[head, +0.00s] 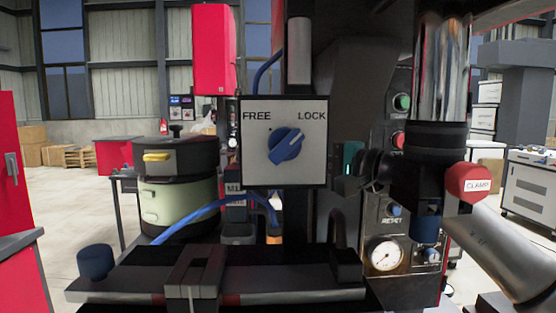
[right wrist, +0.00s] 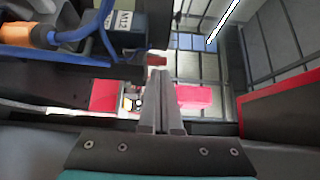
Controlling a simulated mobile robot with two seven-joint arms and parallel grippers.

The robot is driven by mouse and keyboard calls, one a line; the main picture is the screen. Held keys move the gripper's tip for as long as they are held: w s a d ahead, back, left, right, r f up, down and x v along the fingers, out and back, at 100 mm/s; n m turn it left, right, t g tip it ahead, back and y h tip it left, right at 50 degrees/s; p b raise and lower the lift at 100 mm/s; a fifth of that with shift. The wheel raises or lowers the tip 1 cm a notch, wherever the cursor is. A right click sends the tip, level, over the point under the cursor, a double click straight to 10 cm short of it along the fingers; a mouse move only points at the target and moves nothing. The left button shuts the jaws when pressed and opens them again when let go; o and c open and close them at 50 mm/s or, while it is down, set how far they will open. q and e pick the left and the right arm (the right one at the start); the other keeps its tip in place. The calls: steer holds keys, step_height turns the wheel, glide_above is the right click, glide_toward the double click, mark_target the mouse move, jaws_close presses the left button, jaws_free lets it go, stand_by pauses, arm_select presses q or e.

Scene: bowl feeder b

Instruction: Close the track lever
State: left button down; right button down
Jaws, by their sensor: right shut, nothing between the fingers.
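No part in view is labelled as the track lever, and I cannot tell for certain which one it is. A blue rotary knob (head: 285,146) sits on a white panel (head: 255,172) marked FREE and LOCK; its ridge slants up to the right, toward LOCK. My right gripper (right wrist: 165,78) is shut and empty in the right wrist view, its fingers close together. It is near an orange connector (right wrist: 27,35) and blue cable (right wrist: 106,30), apart from both. In the head view its fingers cannot be made out, seemingly hidden behind the panel. My left gripper is not in view.
A red CLAMP knob (head: 470,182), a gauge (head: 384,256) and a RESET button (head: 394,210) are at right. A green and black bowl feeder (head: 178,200) stands at left. A dark rail (head: 130,278) crosses the front, with a blue knob (head: 96,262) at its left end.

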steer(key=v, duration=0.2)
steer(key=shift+d, duration=0.4)
